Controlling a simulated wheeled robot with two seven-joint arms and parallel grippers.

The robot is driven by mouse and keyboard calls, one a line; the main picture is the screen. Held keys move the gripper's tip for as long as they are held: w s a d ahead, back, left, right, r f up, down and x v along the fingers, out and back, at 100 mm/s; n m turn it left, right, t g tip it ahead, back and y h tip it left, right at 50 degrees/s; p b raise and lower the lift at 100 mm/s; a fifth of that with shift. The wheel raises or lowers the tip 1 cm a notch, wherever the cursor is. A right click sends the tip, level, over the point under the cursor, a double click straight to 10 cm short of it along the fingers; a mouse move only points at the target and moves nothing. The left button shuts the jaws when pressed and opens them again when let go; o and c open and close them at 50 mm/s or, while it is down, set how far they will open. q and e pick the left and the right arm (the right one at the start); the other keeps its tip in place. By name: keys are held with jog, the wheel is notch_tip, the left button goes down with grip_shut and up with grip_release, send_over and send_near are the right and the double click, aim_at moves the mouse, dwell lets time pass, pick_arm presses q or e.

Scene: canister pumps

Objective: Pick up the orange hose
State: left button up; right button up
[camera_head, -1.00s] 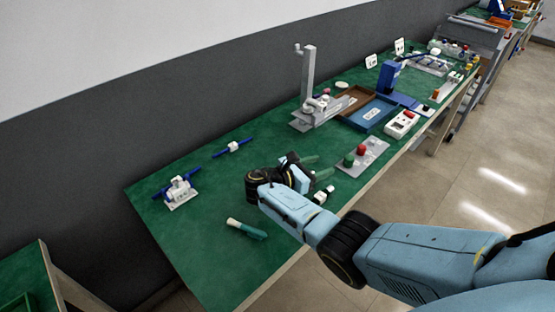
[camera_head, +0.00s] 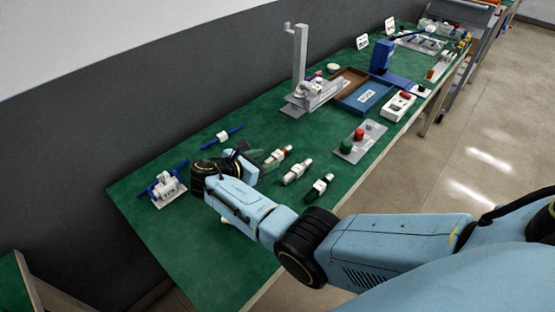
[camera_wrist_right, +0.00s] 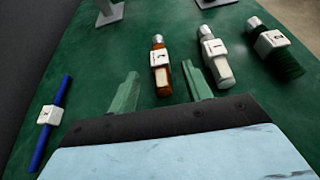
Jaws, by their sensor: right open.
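The orange hose (camera_head: 278,155) is a short orange-brown piece with a pale metal end and a white tag. It lies on the green table top. It also shows in the right wrist view (camera_wrist_right: 161,72), lying between and just beyond the fingertips. My right gripper (camera_head: 262,160) is open and empty, just left of the orange hose in the head view. Its two greenish fingers also show in the right wrist view (camera_wrist_right: 160,80). I cannot tell how high they are above the table. My left gripper is not in view.
A white hose (camera_wrist_right: 214,62) and a dark green hose (camera_wrist_right: 277,52) lie right of the orange one. A blue rod with a white tag (camera_wrist_right: 47,115) lies to the left. A metal stand (camera_head: 300,85) and a plate with red and green knobs (camera_head: 360,145) are farther along.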

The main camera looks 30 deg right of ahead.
aim_at(275, 157)
jog(key=shift+d+f, duration=0.1)
jog(key=shift+d, duration=0.2)
jog(key=b+x, duration=0.3)
jog(key=x, duration=0.2)
jog(key=shift+f, duration=0.1)
jog(key=shift+d+f, duration=0.1)
jog(key=shift+d, duration=0.2)
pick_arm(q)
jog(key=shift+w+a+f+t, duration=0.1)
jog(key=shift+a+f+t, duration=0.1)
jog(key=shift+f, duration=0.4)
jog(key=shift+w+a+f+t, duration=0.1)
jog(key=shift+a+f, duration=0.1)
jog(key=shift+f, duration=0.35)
pick_arm(e)
jog(key=shift+a, duration=0.15)
jog(key=c, duration=1.1)
jog(key=shift+o, duration=0.2)
